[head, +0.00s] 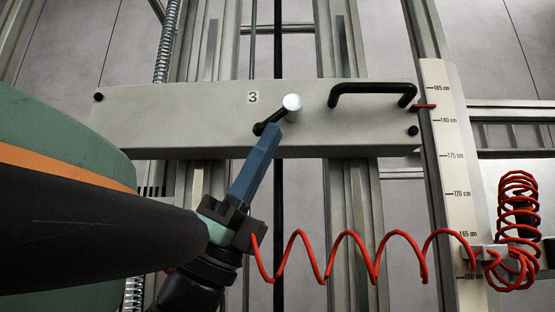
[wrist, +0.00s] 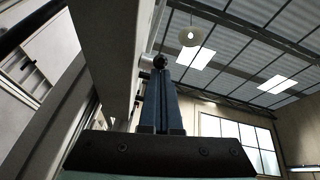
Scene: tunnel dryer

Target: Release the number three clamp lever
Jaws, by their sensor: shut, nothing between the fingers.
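The number three clamp lever (head: 270,124) sits on a grey plate (head: 190,118) marked with a "3" (head: 253,97). It has a short black arm slanting up to the right and a pale round knob (head: 292,103). My gripper (head: 273,130) has blue fingers, closed together with nothing between them. Their tips point up at the lever, just below the knob, and overlap part of the black arm. I cannot tell whether they touch it. In the wrist view the closed fingers (wrist: 161,75) point up beside the plate (wrist: 108,50), with a dark round end (wrist: 160,61) at their tips.
A black bar handle (head: 373,88) is on the plate to the right of the lever. A height scale (head: 452,170) stands further right. A red coiled hose (head: 345,238) stretches from my wrist to the right. Vertical metal posts (head: 352,220) run behind the plate.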

